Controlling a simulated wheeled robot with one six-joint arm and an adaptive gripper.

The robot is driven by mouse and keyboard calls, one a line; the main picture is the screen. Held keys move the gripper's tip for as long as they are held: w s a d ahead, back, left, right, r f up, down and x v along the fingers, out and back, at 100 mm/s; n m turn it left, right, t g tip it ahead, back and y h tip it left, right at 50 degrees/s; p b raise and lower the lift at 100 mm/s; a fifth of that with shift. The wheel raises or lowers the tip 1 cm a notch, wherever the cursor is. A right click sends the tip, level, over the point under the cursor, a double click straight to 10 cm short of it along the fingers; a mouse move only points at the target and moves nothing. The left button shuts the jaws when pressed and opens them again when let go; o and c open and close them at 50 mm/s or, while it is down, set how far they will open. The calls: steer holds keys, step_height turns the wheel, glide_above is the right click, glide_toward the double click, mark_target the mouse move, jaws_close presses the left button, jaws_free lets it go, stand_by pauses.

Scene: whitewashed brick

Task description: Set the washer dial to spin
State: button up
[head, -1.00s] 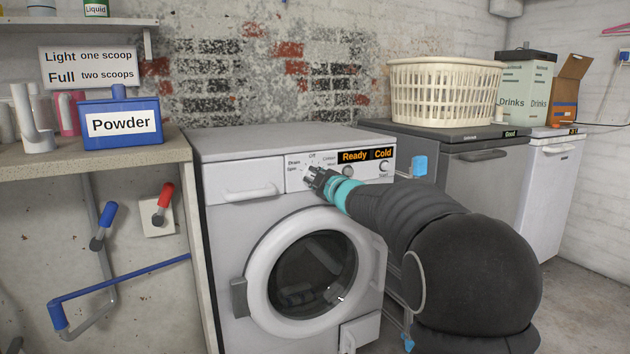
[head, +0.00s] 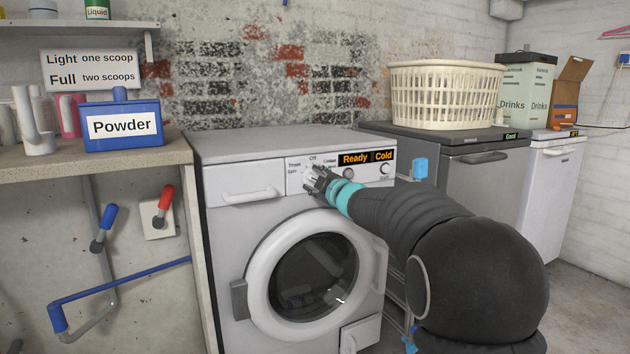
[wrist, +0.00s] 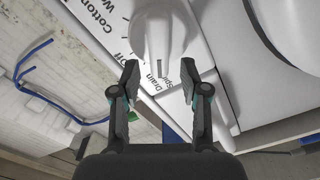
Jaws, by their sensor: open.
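The white washer (head: 225,230) stands in the middle, with its control panel at the top front. Its display reads "Ready" and "Cold". The white dial (wrist: 165,30) fills the top middle of the wrist view; in the head view my gripper partly hides it. Labels around it include "Off", "Drain", "Spin" and "Cotton". A dark mark on the dial's ridge lies close to "Drain" and "Spin"; I cannot tell which it points at exactly. My gripper (wrist: 160,72) is open, its fingertips on either side of the dial's lower end; contact is unclear.
The washer's round door (head: 255,270) is below my gripper and looks shut. A counter (head: 160,155) with a blue powder box (head: 122,141) is at left. A grey machine (head: 450,180) bearing a laundry basket (head: 445,92) stands at right, behind my arm.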

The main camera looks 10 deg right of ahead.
steer(key=v, duration=1.1)
steer(key=shift+s, duration=0.25)
steer(key=shift+r, duration=0.1)
steer(key=s+d+f+m+g+h+p, duration=0.1)
steer(key=s+d+f+m+g+h, duration=0.25)
steer(key=d+f+m, duration=0.2)
steer(key=s+d+f+m+g+h, duration=0.2)
steer(key=s+d+f+m+h, duration=0.25)
steer(key=f, duration=0.25)
steer(key=s+a+f+m+g+p, duration=0.1)
steer(key=s+f+m+g, duration=0.15)
steer(key=s, duration=0.45)
steer(key=s+a+f+m+g+p, duration=0.1)
steer(key=s+a+m+g+p, duration=0.15)
steer(key=s, duration=0.45)
steer(key=s+a+r+y+p, duration=0.1)
steer(key=s+a+r+p, duration=0.1)
steer(key=s, duration=0.6)
steer(key=s+a+r+g+y+p, duration=0.1)
steer(key=s+a+r+p, duration=0.2)
steer(key=s+a, duration=0.3)
steer(key=s+r, duration=0.1)
steer(key=s, duration=0.2)
steer(key=shift+s+a+m+p, duration=0.25)
steer(key=shift+m+p, duration=0.05)
